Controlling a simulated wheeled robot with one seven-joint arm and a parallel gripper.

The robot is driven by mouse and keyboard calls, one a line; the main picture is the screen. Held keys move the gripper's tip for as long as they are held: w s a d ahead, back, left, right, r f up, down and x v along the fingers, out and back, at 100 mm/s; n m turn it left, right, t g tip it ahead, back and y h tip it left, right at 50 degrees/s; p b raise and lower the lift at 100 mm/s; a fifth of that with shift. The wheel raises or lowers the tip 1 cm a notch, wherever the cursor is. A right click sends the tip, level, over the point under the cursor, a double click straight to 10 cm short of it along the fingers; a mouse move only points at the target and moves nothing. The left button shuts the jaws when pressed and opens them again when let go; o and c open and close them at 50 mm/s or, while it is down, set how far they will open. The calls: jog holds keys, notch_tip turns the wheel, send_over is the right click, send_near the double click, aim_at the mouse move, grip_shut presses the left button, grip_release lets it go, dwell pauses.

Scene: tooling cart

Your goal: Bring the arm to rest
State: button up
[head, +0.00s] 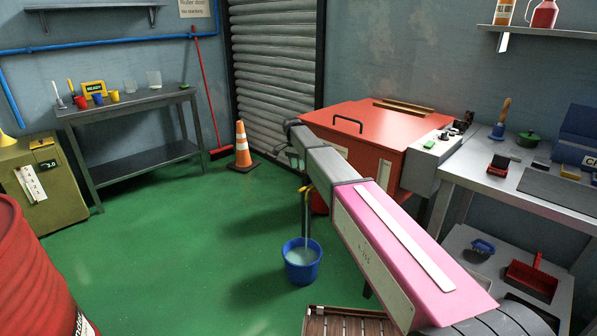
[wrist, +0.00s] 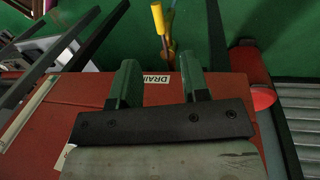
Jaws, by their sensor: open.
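My arm stretches from the lower right of the head view toward the red washer tank, over the floor beside it. Its far end is by the tank's left side, and my gripper is mostly hidden there behind my own arm links. In the wrist view my gripper (wrist: 160,72) has its two green fingers apart with nothing between them. Beyond the fingers is the red tank wall (wrist: 225,95) with a white label reading "DRAIN" (wrist: 158,80). A yellow handle (wrist: 157,18) shows past the fingertips, apart from them.
A blue bucket (head: 302,263) with liquid stands below a yellow-topped pipe (head: 305,190). The red tank (head: 385,130) and grey workbench (head: 530,205) are at right. A traffic cone (head: 242,145), red barrel (head: 35,270) and wooden crate (head: 345,322) stand around. Green floor (head: 170,240) at left is clear.

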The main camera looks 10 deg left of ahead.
jog(key=s+d+f+n, duration=0.1)
jog(key=s+d+f, duration=0.2)
jog(key=s+d, duration=0.3)
jog(key=s+d+f+n+y, duration=0.1)
jog(key=s+d+f, duration=0.2)
jog(key=s+d, duration=0.35)
jog(key=s+d+f+n, duration=0.2)
jog(key=s+d+f, duration=0.1)
jog(key=d, duration=0.5)
jog(key=s+d+f+n, duration=0.2)
jog(key=s+d, duration=0.5)
jog(key=s, duration=0.3)
jog(key=s+d+f+n+t, duration=0.1)
jog(key=s+d+f, duration=0.1)
jog(key=s+d, duration=0.5)
jog(key=s, duration=0.3)
jog(key=shift+s+d+f+n+y, duration=0.2)
jog(key=shift+d+f+n+y, duration=0.05)
jog(key=shift+n+y, duration=0.15)
